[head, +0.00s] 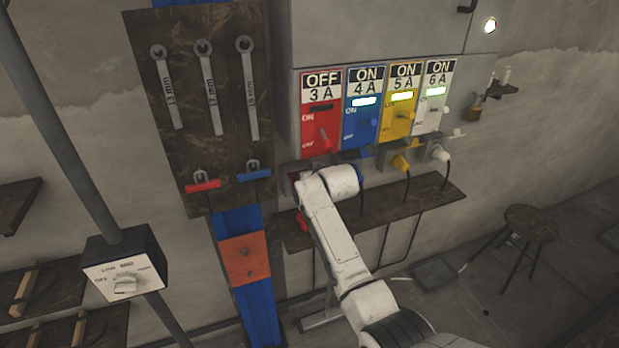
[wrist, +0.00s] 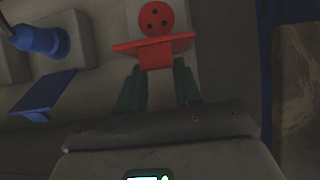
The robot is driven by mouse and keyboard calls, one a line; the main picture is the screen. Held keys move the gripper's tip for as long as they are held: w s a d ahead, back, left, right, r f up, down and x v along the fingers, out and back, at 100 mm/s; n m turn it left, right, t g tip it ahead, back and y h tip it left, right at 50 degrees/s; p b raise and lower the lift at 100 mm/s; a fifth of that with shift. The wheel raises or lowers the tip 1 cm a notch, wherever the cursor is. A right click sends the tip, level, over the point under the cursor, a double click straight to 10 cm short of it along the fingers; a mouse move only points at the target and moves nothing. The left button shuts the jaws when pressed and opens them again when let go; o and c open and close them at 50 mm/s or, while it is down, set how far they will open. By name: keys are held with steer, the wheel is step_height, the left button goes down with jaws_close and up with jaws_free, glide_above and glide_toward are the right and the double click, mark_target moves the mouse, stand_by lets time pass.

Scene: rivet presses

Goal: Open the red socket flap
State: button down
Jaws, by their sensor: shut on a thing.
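The red socket (wrist: 156,18) shows its round face with three holes in the wrist view. The red flap (wrist: 155,46) stands out from the socket's edge, swung away from the face, so the holes are uncovered. My gripper (wrist: 157,70) is shut on the flap's tab, with a dark green finger at either side of it. In the head view my white wrist covers the gripper and most of the red socket, below the red 3A panel (head: 321,115), which reads OFF.
A blue plug (wrist: 40,40) sits in the neighbouring socket, with its blue flap (wrist: 43,93) standing out. Yellow (head: 400,163) and white (head: 440,153) plugs sit further right. A red plug (head: 302,222) lies on the wooden shelf (head: 425,205) below. A stool (head: 531,222) stands at right.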

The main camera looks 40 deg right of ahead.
steer(key=shift+w+r, duration=0.1)
steer(key=shift+r, duration=0.05)
steer(key=c, duration=0.8)
jaws_free()
steer(key=shift+f, duration=0.2)
steer(key=shift+o, duration=0.2)
steer(key=v, duration=1)
steer(key=shift+s+r+b, duration=0.25)
steer(key=shift+s+b, duration=0.1)
steer(key=shift+b, duration=0.1)
steer(key=shift+a, duration=0.1)
